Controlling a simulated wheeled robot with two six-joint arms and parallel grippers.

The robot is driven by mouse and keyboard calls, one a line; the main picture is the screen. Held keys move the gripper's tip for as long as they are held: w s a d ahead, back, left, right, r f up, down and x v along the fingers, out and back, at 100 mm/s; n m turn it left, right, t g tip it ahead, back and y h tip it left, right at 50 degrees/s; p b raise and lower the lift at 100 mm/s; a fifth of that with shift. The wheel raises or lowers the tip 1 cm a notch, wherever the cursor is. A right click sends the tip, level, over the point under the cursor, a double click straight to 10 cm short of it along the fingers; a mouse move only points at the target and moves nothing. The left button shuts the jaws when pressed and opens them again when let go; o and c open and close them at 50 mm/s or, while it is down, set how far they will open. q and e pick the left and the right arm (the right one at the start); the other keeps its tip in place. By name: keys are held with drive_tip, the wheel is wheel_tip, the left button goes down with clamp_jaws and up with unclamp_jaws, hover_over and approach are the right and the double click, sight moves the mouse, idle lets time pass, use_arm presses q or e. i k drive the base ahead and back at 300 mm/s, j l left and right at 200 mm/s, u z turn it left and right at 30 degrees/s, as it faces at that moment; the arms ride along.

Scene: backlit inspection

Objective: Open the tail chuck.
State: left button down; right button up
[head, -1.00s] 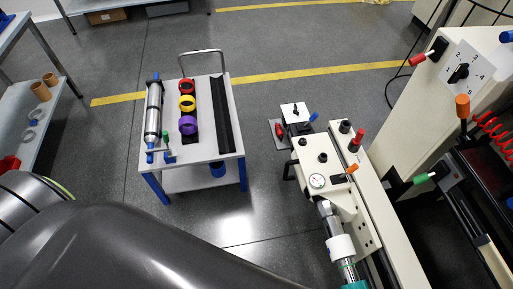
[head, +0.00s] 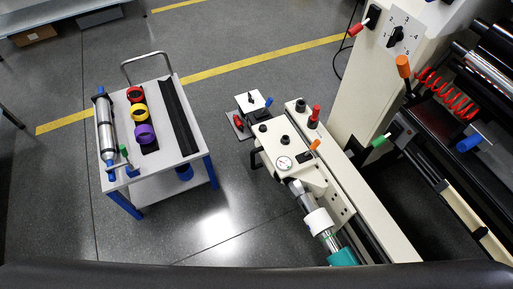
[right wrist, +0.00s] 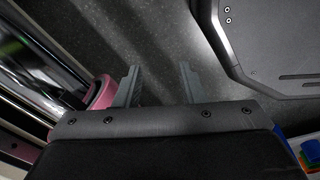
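I cannot tell for sure which part is the tail chuck. My right gripper (right wrist: 159,72) shows in the right wrist view, its two grey fingers apart with nothing between them. A pink ring-shaped part (right wrist: 101,94) is close beside its left finger; contact is unclear. My left gripper is not in view.
A cream machine cabinet (head: 370,75) with a dial and a red coiled hose (head: 452,92) stands at right. Grey floor lies open between cart and machine.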

sight(282, 150)
drive_tip(key=k+z, duration=0.1)
drive_tip(key=k, duration=0.15)
drive_tip(key=i+j+z, duration=0.25)
drive_tip(key=j+z, duration=0.3)
drive_tip(key=i+j+z, duration=0.25)
drive_tip(key=k+j, duration=0.05)
drive_tip(key=k, duration=0.05)
